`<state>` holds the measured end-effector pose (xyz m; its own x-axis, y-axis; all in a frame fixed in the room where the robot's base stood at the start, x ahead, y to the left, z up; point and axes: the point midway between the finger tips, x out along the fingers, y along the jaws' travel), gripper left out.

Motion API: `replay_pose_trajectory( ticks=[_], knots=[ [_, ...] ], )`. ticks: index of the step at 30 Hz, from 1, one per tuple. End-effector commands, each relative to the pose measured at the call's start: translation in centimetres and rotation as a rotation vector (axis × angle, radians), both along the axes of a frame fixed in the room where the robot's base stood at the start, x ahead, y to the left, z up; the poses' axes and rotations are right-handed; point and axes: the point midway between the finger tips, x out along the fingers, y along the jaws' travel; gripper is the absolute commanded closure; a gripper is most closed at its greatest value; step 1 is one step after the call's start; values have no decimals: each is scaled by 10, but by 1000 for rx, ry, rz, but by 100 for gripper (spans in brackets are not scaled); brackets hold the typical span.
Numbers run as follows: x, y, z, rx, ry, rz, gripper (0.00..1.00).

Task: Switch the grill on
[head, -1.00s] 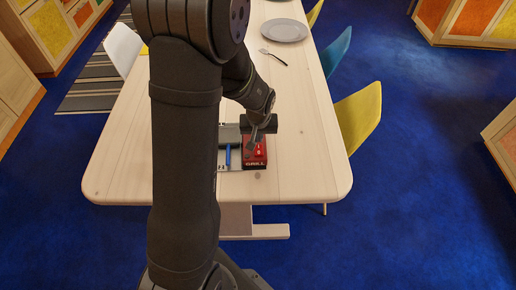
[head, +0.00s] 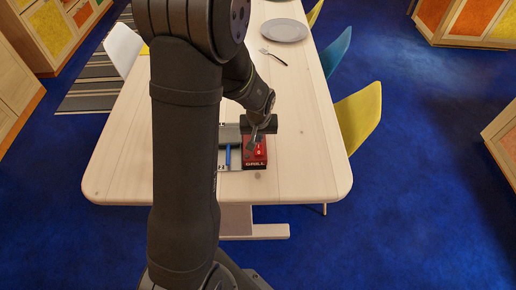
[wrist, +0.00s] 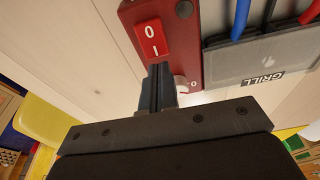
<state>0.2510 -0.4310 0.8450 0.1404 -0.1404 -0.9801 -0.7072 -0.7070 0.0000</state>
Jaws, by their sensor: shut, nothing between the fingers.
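The red switch box (head: 255,163) marked GRILL sits near the front of the table. Its red rocker switch (wrist: 152,38) carries a 0 at one end and an I at the other in the wrist view. My gripper (wrist: 160,68) is shut and empty, with its fingertips at the I end of the rocker. I cannot tell whether they touch it. In the head view my gripper (head: 253,144) is above the box and partly covers it. A white knob (wrist: 182,85) with a red mark is partly hidden behind the fingers.
A plate (head: 283,30) and a fork (head: 272,56) lie farther back on the table. The table right of the box is clear.

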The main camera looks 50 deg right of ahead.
Motion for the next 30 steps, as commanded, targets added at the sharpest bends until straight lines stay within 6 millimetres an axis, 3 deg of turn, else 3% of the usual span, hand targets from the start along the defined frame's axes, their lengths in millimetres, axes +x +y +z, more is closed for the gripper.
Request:
replay_pose_trajectory(
  ticks=[18, 30],
  knots=[
    [0, 1, -13, 2, 1, 0, 100],
    [0, 0, -4, -1, -1, 0, 100]
  ],
)
